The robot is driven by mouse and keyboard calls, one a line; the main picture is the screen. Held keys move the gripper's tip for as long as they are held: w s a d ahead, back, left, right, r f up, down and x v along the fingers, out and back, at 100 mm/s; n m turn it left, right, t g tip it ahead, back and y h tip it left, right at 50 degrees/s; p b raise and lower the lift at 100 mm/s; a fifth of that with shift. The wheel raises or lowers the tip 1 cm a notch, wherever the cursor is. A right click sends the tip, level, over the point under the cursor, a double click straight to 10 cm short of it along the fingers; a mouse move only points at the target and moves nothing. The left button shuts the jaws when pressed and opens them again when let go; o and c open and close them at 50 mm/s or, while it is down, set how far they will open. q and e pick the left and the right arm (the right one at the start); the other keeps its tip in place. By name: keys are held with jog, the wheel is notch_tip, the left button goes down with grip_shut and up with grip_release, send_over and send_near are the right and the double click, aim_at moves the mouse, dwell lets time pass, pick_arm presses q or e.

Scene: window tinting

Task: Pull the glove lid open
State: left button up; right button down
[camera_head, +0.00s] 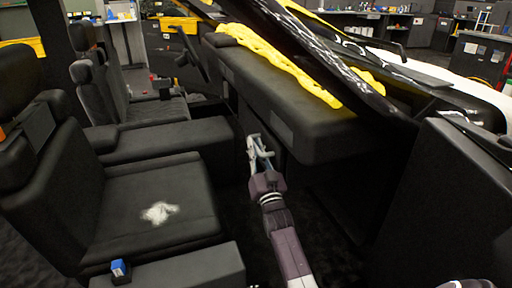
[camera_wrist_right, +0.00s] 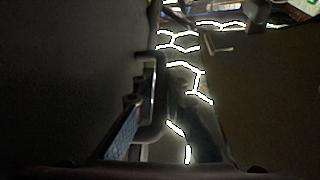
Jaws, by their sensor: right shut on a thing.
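The black dashboard (camera_head: 290,100) spans the cabin in the head view. The glove lid (camera_head: 283,127) seems to be the dark panel on its seat-facing side; its outline is hard to make out. My right gripper (camera_head: 260,146) is up against this side, its fingers pointing away from the camera. It is shut on the lid's edge, though the contact itself is too dark to see clearly. In the right wrist view the gripper (camera_wrist_right: 150,100) sits between a dark surface on the left and a brownish panel on the right. My left gripper is not in view.
A black seat (camera_head: 150,205) with a white crumpled patch (camera_head: 159,212) is left of my right arm. A small blue item (camera_head: 119,268) lies at the seat's near edge. Yellow cloth (camera_head: 275,60) lies along the dashboard top. The dark footwell floor is open below the dashboard.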

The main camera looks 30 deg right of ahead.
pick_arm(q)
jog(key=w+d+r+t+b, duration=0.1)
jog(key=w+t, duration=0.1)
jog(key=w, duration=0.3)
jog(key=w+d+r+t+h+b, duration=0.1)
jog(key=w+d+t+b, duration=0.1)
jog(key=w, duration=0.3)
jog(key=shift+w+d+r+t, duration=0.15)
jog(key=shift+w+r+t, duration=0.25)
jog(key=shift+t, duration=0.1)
pick_arm(e)
jog(key=w+a+f+n+y, duration=0.1)
jog(key=a+f+n+y, duration=0.3)
jog(key=n, duration=0.6)
jog(key=a+f+n+g+y, duration=0.1)
jog(key=a+f+n+y, duration=0.2)
jog(key=f+n, duration=0.6)
jog(key=shift+w+a+f+n+y, duration=0.25)
jog(key=shift+w+a+n+y, duration=0.25)
jog(key=shift+y, duration=0.8)
jog(key=shift+s+d, duration=0.1)
jog(key=c, duration=2.2)
grip_release()
jog(key=shift+c, duration=0.2)
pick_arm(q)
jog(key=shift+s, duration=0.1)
pick_arm(e)
jog(key=shift+r, duration=0.2)
